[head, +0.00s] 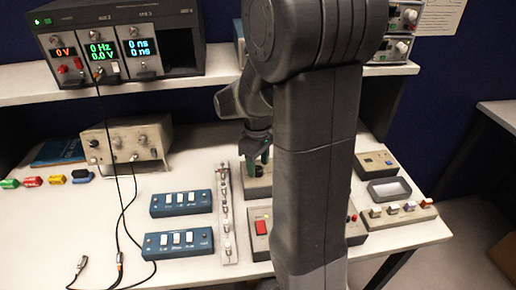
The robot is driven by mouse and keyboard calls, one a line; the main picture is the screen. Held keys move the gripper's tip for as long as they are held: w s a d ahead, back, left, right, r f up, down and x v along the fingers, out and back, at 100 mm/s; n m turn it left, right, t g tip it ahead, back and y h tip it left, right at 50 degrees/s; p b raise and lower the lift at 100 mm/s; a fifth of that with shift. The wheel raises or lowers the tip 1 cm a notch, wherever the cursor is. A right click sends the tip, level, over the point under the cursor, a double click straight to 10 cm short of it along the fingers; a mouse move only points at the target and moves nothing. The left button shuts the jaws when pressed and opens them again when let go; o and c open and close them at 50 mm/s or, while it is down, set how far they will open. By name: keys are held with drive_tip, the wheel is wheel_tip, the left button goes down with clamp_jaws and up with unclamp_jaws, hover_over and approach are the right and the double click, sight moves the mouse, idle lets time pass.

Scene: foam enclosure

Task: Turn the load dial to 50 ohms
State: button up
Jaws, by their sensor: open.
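My gripper (258,158) points down over a small beige box (258,190) on the bench. It is open, with its fingertips just above or around the box's top. A dark and greenish shape shows between the fingers, too small to make out. The load dial cannot be clearly picked out; it may be hidden by the gripper or by my arm, which covers the middle of the view. No dial markings can be read.
Blue switch boxes (182,203) and a metal connector strip (227,215) lie left of the gripper. A beige instrument (127,143) stands behind them. A rack with displays (118,48) sits on the shelf (25,90). A red-switched panel (260,228) and a grey tray (390,190) lie nearby.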

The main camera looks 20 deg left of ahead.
sight(258, 168)
wheel_tip(258, 168, up, 13)
idle(0.3)
idle(0.5)
wheel_tip(258, 168, down, 14)
drive_tip(key=shift+r, duration=0.1)
idle(0.3)
